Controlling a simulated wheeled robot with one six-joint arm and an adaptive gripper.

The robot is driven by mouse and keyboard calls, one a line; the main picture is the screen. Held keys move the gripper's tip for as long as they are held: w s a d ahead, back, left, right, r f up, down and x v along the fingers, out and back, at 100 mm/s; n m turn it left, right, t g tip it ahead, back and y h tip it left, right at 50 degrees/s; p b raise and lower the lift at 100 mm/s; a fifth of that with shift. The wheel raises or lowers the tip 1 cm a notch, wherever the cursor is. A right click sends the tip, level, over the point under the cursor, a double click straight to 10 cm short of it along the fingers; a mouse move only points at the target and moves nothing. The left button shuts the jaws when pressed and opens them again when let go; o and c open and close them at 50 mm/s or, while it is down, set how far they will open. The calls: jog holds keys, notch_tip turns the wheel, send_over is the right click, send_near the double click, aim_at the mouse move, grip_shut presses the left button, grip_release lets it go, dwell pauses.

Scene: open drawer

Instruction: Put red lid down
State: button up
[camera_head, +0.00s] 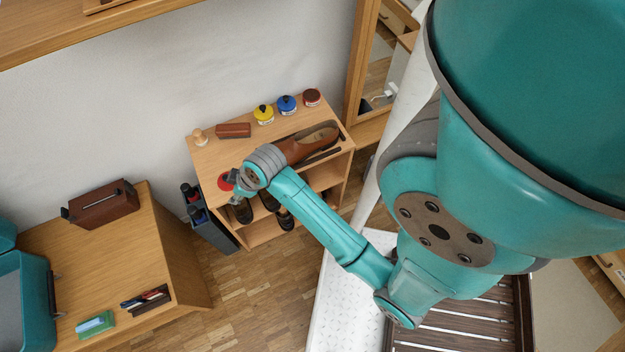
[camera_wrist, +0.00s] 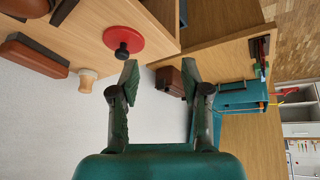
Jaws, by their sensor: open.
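The red lid (camera_head: 225,181) lies on top of the wooden shoe shelf (camera_head: 209,160), near its left front edge. In the wrist view the red lid (camera_wrist: 136,36) is a flat disc with a black knob (camera_wrist: 122,50) pointing away from the shelf top. My gripper (camera_wrist: 160,72) is open, with nothing between its fingers. The knob is just beside the left fingertip; I cannot tell whether they touch. In the head view my gripper (camera_head: 237,192) is small and partly hidden by my wrist, close to the lid.
A brown brush (camera_head: 233,130), wooden knob (camera_head: 199,137), yellow jar (camera_head: 264,114), blue jar (camera_head: 287,104) and dark red tin (camera_head: 312,97) stand along the back of the shelf top. A brown shoe (camera_head: 308,142) lies at right. A wooden desk (camera_head: 130,240) stands at left.

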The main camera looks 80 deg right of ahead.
jog(key=s+a+m+t+h, duration=0.1)
jog(key=s+a+t, duration=0.3)
jog(key=s+a, duration=0.65)
jog(key=s+a+r+t, duration=0.2)
jog(key=s+r, duration=0.5)
jog(key=r, duration=0.1)
jog(key=s+a+r+t+y, duration=0.1)
jog(key=s+a+r+t, duration=0.1)
jog(key=s+r, duration=0.5)
jog(key=shift+s+a+r+t, duration=0.2)
jog(key=shift+a+r+t, duration=0.2)
jog(key=shift+r, duration=0.35)
